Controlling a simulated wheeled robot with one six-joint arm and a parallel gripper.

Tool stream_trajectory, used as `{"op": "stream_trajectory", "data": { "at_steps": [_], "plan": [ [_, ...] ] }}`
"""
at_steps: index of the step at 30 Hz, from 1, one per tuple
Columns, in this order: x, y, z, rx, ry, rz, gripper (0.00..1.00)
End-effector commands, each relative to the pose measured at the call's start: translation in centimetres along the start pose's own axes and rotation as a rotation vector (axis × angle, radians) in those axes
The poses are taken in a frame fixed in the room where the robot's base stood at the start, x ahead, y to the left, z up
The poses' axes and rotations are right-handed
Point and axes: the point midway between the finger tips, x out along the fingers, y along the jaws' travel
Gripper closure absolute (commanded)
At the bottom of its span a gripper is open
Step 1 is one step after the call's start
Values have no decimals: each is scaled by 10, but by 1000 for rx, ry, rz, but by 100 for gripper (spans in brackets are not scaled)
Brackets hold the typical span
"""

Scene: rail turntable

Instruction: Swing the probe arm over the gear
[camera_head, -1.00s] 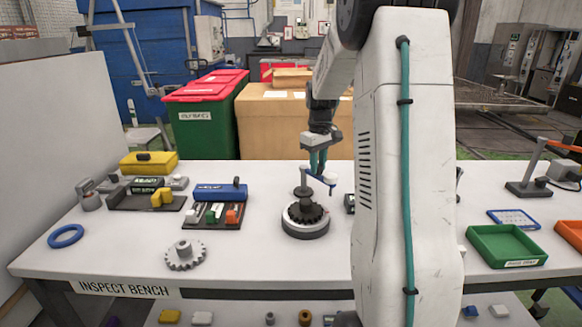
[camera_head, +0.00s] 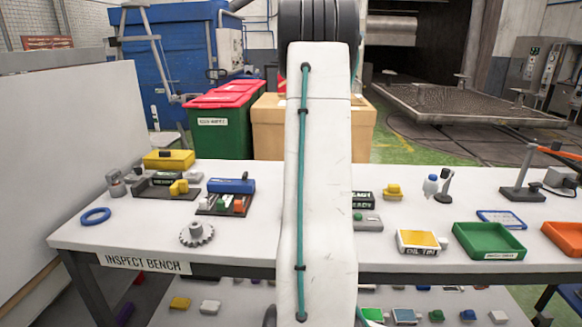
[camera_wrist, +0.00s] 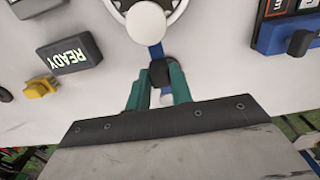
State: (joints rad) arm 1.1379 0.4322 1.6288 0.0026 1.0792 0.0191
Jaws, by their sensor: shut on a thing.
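In the wrist view the blue probe arm (camera_wrist: 155,51) runs from a pale cap (camera_wrist: 147,22) at the top edge down to a dark knob (camera_wrist: 160,73). My gripper (camera_wrist: 160,86) is shut on the probe arm's end, with a teal finger on either side of the knob. A small white piece shows between the fingers below the knob. Part of a pale round ring (camera_wrist: 120,8) shows around the cap, cut off by the frame. In the head view my own arm hides the gripper, probe arm and dark gear, so I cannot tell how the probe lies over the gear.
A loose grey gear (camera_head: 197,233) and blue ring (camera_head: 95,216) lie on the bench's left. A READY box (camera_wrist: 70,53) sits left in the wrist view. The front middle is partly hidden by my arm.

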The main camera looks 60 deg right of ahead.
Motion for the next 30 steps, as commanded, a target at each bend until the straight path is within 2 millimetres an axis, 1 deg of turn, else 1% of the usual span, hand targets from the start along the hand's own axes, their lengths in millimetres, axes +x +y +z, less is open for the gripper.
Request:
{"op": "stream_trajectory", "data": {
  "at_steps": [1,4,16,17,18,19,26,29,30],
  "plan": [
    [-1,7,-1,18,0,3,100],
    [-1,10,-2,35,-1,4,100],
    [-1,10,-2,38,-1,5,100],
    [-1,10,-2,38,-1,5,70],
    [-1,10,-2,37,-1,5,58],
    [0,10,-2,37,-1,4,56],
    [0,6,-1,32,-1,3,56],
    [-5,6,-1,31,0,3,56],
    [-9,5,-2,30,2,3,56]
  ]
}}
